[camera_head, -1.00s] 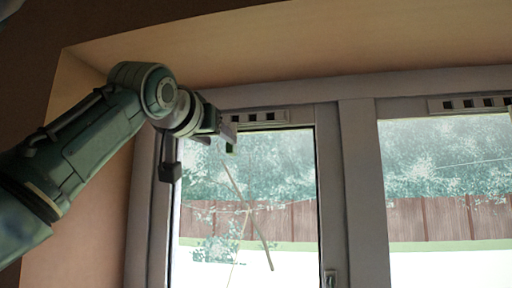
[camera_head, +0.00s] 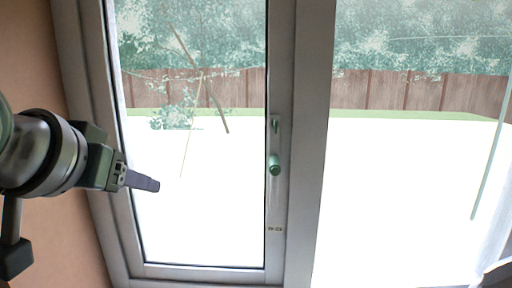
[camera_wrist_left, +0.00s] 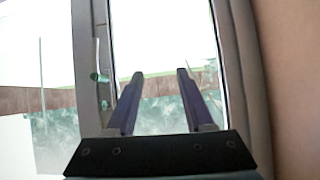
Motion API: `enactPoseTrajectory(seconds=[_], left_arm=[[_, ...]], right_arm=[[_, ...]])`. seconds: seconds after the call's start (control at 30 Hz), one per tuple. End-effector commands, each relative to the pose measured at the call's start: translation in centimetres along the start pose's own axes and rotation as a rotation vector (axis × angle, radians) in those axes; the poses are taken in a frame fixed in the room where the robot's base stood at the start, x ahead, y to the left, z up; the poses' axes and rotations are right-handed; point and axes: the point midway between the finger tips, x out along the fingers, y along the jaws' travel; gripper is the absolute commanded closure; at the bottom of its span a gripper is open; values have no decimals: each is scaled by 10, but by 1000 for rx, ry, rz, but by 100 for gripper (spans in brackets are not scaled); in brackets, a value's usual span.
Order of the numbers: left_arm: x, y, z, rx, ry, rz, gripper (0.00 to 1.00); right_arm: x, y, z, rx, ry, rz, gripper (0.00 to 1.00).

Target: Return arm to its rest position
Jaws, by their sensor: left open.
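My left gripper (camera_head: 142,181) is at the left of the head view, in front of the lower left part of the window. In the left wrist view its two fingers (camera_wrist_left: 155,88) are apart with nothing between them, so it is open and empty. The wrist and a part of my left arm show beside it, against the wall. The rest of the arm is out of the frame. My right gripper is in neither view.
A grey-framed window (camera_head: 303,150) fills most of the head view. Its green handle (camera_head: 274,165) is on the middle frame, to the right of my gripper. A plain wall (camera_head: 60,235) is at the left. A fence and trees show outside.

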Motion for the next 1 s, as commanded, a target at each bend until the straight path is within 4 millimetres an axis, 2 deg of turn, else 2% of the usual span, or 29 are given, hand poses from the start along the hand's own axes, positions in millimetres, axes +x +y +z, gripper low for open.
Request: enactPoseTrajectory(seconds=[0.03,0.1,0.2,0.3,0.4,0.5,0.6,1.0], left_arm=[[-8,3,45,6,-85,7,48],[-24,6,98,16,-193,14,48],[-57,10,165,30,-343,26,48],[-94,13,217,42,-472,38,48],[-124,14,250,53,-567,48,48],[-145,15,268,58,-626,55,48],[-154,15,275,62,-652,58,48],[-155,15,276,62,-655,59,48]], right_arm=[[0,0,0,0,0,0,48],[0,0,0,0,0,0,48],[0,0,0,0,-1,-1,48],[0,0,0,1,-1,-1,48],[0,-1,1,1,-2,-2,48],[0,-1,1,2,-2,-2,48],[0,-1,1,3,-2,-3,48],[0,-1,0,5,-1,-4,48]])
